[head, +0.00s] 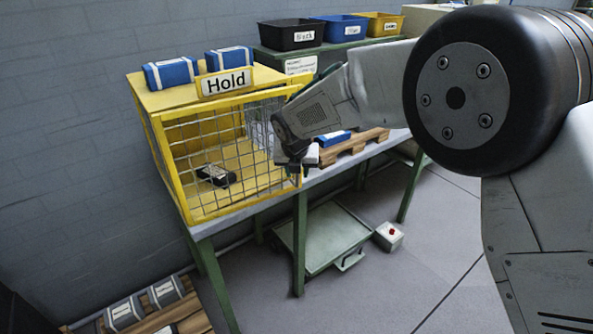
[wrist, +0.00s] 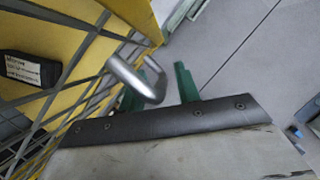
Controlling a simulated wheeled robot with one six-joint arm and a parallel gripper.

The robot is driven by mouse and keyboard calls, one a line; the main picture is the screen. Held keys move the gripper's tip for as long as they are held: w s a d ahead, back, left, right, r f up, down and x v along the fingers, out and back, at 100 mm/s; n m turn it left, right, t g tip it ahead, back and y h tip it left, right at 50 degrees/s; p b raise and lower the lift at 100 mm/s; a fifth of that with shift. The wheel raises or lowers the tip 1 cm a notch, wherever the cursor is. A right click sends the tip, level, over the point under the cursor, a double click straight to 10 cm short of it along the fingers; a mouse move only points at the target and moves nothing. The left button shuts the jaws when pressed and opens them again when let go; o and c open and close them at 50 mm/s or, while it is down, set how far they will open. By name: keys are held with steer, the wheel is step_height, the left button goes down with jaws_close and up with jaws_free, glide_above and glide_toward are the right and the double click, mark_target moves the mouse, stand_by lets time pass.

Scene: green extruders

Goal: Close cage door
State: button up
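The yellow-framed cage (head: 160,98) with a "Hold" sign stands on the bench at the left of the head view. Its wire-mesh door (head: 235,203) faces the front; its right edge appears to stand slightly out from the cage. My gripper (head: 300,158) is at the door's right edge, partly hidden by its own wrist. In the wrist view, a metal loop handle (wrist: 155,92) is beside and overlapping the left green finger. The two fingers (wrist: 169,85) are apart; contact with the handle is unclear. A black labelled box (head: 216,175) lies inside the cage.
Two blue boxes (head: 171,73) lie on the cage roof. A wooden pallet (head: 352,148) with a blue item is right of the cage. Black (head: 291,36), blue and yellow bins stand behind.

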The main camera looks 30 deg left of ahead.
steer(key=v, duration=0.7)
steer(key=shift+r, duration=0.35)
steer(key=shift+s, duration=0.1)
steer(key=shift+d, duration=0.15)
steer(key=c, duration=0.5)
steer(key=d, duration=0.1)
steer(key=w+d+m, duration=0.1)
steer(key=d+r+m, duration=0.1)
steer(key=shift+w+d+r+y, duration=0.1)
steer(key=shift+w+d+y, duration=0.2)
steer(key=shift+w+d, duration=0.1)
jaws_close()
step_height(320, 180, down, 5)
steer(key=w+d+m+t+y, duration=0.1)
steer(key=m+t+y, duration=0.2)
steer(key=m+y, duration=0.25)
steer(key=s+d+r+m+t+y, duration=0.3)
steer(key=s+d+r+m+y, duration=0.15)
steer(key=d+y, duration=0.2)
steer(key=x, duration=1.3)
steer(key=shift+a+f+n+y, duration=0.2)
steer(key=shift+a+n+y, duration=0.2)
steer(key=shift+a, duration=0.05)
